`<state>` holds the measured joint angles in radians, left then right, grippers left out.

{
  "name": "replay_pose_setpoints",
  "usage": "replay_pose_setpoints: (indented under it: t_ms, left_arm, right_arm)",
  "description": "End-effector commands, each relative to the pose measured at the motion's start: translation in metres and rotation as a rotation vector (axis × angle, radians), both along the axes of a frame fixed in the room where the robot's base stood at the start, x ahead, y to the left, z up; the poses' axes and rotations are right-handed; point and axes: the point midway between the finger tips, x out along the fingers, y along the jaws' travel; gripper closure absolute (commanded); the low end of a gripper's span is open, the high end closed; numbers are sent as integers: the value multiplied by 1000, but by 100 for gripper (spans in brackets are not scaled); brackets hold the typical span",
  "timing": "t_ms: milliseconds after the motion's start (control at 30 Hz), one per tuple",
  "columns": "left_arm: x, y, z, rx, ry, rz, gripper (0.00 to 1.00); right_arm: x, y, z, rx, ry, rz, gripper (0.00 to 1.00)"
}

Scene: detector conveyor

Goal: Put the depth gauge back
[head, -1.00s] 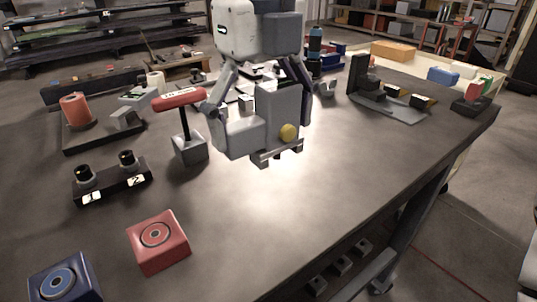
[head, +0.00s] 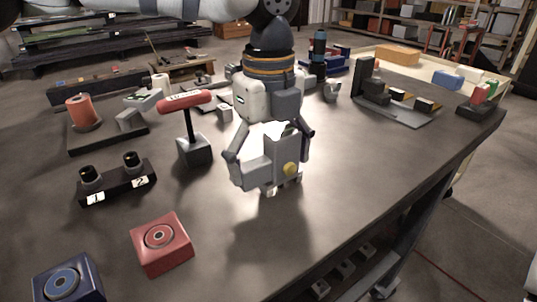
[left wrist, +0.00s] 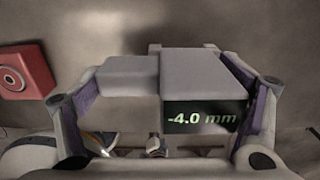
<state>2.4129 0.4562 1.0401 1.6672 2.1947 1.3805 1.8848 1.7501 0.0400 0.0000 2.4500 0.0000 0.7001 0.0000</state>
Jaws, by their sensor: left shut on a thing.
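The depth gauge (head: 258,172) is a grey, stepped block with a yellow round knob and a metal foot at its lower edge. My left gripper (head: 268,146) is shut on it from above, one finger at each side. In the head view it appears over the middle of the dark table; a gap below the foot cannot be judged. In the left wrist view the gauge (left wrist: 205,76) lies between the fingers, and its display reads -4.0 mm. My right gripper is not in view.
A red block (head: 161,244) and a blue block (head: 68,282) with ringed tops stand at front left. Behind them are a black holder (head: 118,188) labelled 1 and 2 and a red-topped T-shaped stand (head: 190,130). A grey fixture (head: 395,108) stands at right. The front-centre table is clear.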

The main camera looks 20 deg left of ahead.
Motion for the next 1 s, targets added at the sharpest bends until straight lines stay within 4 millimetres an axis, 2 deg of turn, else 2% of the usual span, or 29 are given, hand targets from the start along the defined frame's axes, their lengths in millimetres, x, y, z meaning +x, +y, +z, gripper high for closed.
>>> replay_pose_setpoints:
  t_ms: [167,200,233,267,567,667,767,1000]
  left_arm:
    - [0,0,-4,0,-1,0,64]
    - [0,0,-4,1,0,0,9]
    - [0,0,-4,1,0,0,3]
    - [0,0,-4,1,0,0,0]
    - [0,0,-4,1,0,0,0]
    - [0,0,2,0,-2,0,0]
    - [1,0,23,0,-5,2,0]
    - [0,0,92,1,-4,1,0]
  right_arm:
    - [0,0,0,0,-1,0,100]
    - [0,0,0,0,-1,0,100]
    - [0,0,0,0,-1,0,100]
    - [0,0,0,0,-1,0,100]
    - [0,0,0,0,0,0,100]
    - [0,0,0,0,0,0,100]
    - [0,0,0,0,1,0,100]
    - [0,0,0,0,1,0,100]
